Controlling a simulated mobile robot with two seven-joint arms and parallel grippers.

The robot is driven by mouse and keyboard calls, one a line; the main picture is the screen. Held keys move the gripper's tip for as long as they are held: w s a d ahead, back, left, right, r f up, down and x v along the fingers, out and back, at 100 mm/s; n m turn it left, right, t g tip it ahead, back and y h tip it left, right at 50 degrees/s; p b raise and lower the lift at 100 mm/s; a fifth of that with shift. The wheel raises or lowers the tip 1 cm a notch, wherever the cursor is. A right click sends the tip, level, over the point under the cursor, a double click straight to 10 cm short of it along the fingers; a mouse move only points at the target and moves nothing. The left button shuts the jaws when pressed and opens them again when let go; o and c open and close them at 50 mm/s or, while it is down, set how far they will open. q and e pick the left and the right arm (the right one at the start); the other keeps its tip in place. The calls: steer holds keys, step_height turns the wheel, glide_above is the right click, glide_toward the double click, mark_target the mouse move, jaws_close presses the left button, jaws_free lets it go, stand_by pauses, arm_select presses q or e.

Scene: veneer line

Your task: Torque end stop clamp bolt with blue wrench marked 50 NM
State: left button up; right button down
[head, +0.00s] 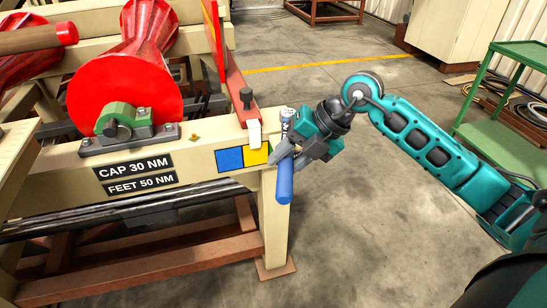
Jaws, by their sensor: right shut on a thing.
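My right gripper (284,160) is shut on the blue wrench (285,185) at the end of the cream beam. The wrench's blue handle hangs below the fingers, and a pale, marked part rises above them; its lettering is too small to read. The red end stop plate (234,88) stands upright on the beam, left of the wrench. A black knob or bolt head (246,97) sits at its edge, with a white block (254,133) below. I cannot tell whether the wrench touches any bolt. My left gripper is out of view.
Red rollers (125,85) rest on the cream frame (70,175), labelled CAP 30 NM and FEET 50 NM. Blue (229,159) and yellow squares mark the beam. A green cart (490,135) stands at right. The concrete floor between is clear.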

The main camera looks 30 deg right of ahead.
arm_select(q)
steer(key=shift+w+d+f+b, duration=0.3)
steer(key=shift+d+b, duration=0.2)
steer(key=shift+b, duration=0.4)
arm_select(e)
steer(key=d+n, duration=0.1)
steer(key=s+d+n+g, duration=0.1)
steer(key=d, duration=0.1)
steer(key=s+d+n+g+y, duration=0.1)
steer(key=d+n, duration=0.1)
steer(key=shift+d+f, duration=0.15)
steer(key=shift+f, duration=0.25)
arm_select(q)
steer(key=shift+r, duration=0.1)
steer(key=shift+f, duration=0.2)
arm_select(e)
steer(key=shift+f, duration=0.2)
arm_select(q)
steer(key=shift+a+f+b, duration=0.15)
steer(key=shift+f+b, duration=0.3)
arm_select(e)
steer(key=shift+f, duration=0.45)
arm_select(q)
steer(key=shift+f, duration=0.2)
arm_select(e)
steer(key=shift+f, duration=0.3)
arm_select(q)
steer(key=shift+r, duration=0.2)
arm_select(e)
steer(key=shift+r, duration=0.1)
